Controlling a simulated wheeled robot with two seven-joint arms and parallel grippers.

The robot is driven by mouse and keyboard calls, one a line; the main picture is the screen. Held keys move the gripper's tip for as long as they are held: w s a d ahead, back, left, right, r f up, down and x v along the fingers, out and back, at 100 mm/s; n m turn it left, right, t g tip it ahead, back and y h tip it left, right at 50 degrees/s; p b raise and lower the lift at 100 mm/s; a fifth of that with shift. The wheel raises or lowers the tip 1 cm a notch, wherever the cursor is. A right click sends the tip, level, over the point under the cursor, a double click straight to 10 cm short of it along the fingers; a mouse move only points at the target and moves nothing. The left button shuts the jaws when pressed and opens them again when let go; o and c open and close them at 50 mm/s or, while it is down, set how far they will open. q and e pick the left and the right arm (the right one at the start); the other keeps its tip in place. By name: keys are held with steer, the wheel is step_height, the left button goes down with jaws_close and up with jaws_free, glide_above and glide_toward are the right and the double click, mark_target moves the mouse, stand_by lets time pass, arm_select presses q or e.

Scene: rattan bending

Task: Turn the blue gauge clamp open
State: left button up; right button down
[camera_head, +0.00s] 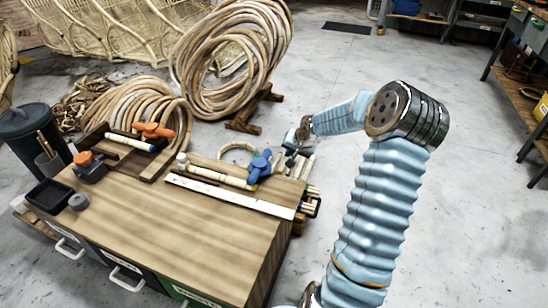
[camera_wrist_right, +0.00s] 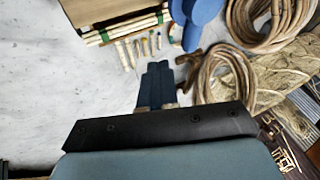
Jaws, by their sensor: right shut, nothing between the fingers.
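The blue gauge clamp (camera_head: 260,165) stands at the bench's far right corner, by the end of a pale rod (camera_head: 220,176). In the right wrist view, part of the blue clamp (camera_wrist_right: 197,18) shows at the top edge, cut off by the frame. My right gripper (camera_head: 289,150) is just right of the clamp in the head view, small and partly hard to make out. In the wrist view its two blue fingers (camera_wrist_right: 157,68) are together, empty, with a gap between them and the clamp. My left gripper is not in view.
The wooden bench (camera_head: 170,238) carries a white ruler (camera_head: 232,196), an orange clamp (camera_head: 153,131), an orange-topped device (camera_head: 90,166) and a black tray (camera_head: 49,194). Bundled rods (camera_wrist_right: 122,27) lie near the gripper. Rattan coils (camera_head: 232,60) stand behind.

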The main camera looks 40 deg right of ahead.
mark_target(260, 169)
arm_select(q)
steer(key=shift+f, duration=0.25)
arm_select(e)
steer(key=w+a+f, duration=0.1)
steer(key=w+f, duration=0.5)
steer(key=shift+w, duration=0.4)
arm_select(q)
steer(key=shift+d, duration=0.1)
